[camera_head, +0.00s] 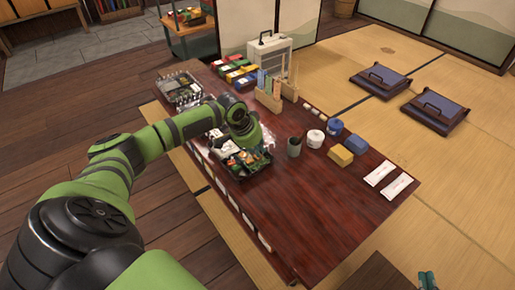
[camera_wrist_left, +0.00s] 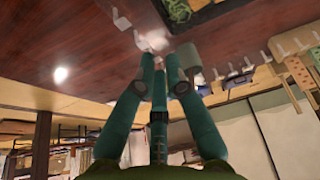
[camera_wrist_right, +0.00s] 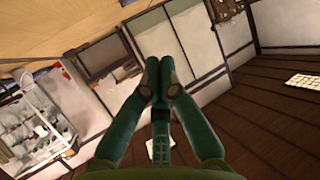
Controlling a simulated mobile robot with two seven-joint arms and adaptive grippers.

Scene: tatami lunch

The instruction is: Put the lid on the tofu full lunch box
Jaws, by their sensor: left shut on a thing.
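An open black lunch box (camera_head: 240,172) with green and orange food stands at the near edge of the dark table, under my left arm; I cannot make out the tofu. My left gripper (camera_head: 258,143) is low at the box's far right side. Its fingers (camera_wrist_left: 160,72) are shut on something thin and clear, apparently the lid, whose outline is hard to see. The arm hides part of the box. My right gripper (camera_head: 428,281) is at the bottom right, off the table. Its fingertips (camera_wrist_right: 161,75) are together, with nothing seen between them.
Clear-topped boxes (camera_head: 180,90) stand at the table's far left end. A green cup (camera_head: 294,147), a white round pot (camera_head: 315,138), a yellow block (camera_head: 340,155) and a blue one (camera_head: 355,144) stand right of the gripper. The table's near right part is clear.

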